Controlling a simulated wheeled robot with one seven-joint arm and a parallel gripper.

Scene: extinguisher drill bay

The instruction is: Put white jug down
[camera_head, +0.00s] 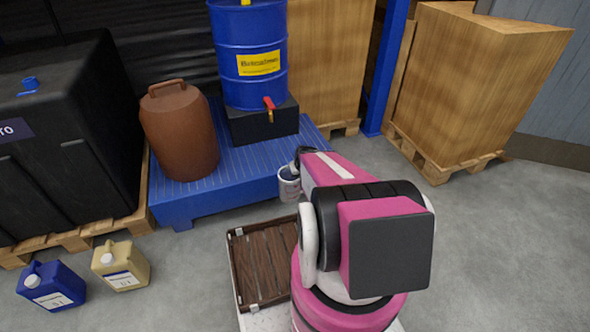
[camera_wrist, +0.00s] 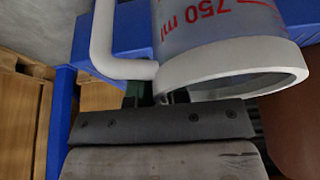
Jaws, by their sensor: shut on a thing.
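The white jug (camera_head: 289,186) is small in the head view, at the near right edge of the blue platform (camera_head: 185,200), in front of the tap of the blue drum. In the wrist view the jug (camera_wrist: 215,45) is large, with a white band, red markings reading "750 ml" and a white handle (camera_wrist: 103,40) on its left. My gripper (camera_head: 300,160) is shut on the jug; its fingers (camera_wrist: 150,98) are mostly hidden behind the dark bracket in the wrist view. I cannot tell whether the jug touches the platform.
A blue drum (camera_head: 250,45) with a red-handled tap stands on a black block (camera_head: 265,124) on the platform, beside a brown canister (camera_head: 180,135). A wooden slatted tray (camera_head: 262,265) lies by my arm. Blue (camera_head: 52,287) and beige (camera_head: 120,267) jerrycans stand on the floor at left.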

